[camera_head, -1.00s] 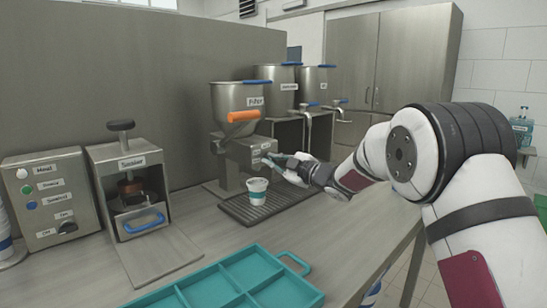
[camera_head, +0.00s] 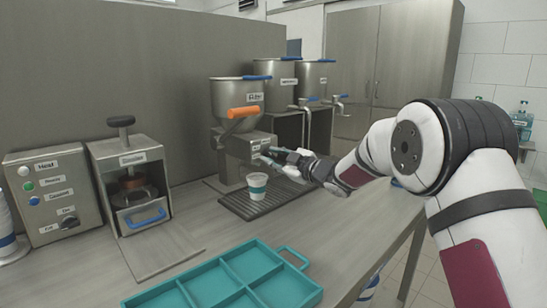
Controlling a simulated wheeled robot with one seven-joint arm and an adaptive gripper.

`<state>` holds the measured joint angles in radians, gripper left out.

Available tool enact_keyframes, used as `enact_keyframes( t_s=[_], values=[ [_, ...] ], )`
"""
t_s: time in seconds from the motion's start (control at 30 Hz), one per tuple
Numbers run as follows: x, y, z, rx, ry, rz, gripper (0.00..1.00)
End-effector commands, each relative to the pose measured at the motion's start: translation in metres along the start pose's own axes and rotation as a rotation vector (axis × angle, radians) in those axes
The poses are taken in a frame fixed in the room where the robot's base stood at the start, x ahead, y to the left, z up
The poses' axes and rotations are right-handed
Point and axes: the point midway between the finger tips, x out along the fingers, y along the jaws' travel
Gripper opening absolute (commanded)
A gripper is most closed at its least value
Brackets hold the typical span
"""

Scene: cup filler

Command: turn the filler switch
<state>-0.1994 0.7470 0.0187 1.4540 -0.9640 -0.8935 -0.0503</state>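The filler (camera_head: 238,97) is a steel hopper with an orange handle (camera_head: 243,112) on a box-shaped body. A small labelled panel (camera_head: 262,146) is on the front of that body; the switch itself is too small to make out and may be hidden by my gripper. My gripper (camera_head: 266,156) is at the panel, its fingertips pointing left at or just in front of it; I cannot tell if they touch. Whether the fingers are open or shut is too small to tell. A white cup with a teal band (camera_head: 257,191) stands upright on the drip tray (camera_head: 280,199), below my gripper.
A teal compartment tray (camera_head: 290,290) lies at the front. A control box with buttons and a knob (camera_head: 45,205) and a press with a blue handle (camera_head: 130,190) stand at left. Two more steel hoppers (camera_head: 314,80) stand behind the filler. The counter between is clear.

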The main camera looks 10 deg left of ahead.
Motion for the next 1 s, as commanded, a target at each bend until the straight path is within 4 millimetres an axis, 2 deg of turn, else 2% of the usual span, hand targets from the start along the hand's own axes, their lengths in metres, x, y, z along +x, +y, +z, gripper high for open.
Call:
enact_keyframes(
  t_s=[0.37, 0.47, 0.8, 1.0],
  values=[
    [-0.005, 0.001, -0.001, 0.000, 0.000, 0.001, 0.30],
    [-0.017, 0.002, 0.000, 0.000, 0.000, 0.002, 0.30],
    [-0.085, 0.002, 0.000, 0.000, -0.001, 0.003, 0.30],
    [-0.112, 0.001, 0.000, -0.001, -0.001, 0.001, 0.30]
  ],
)
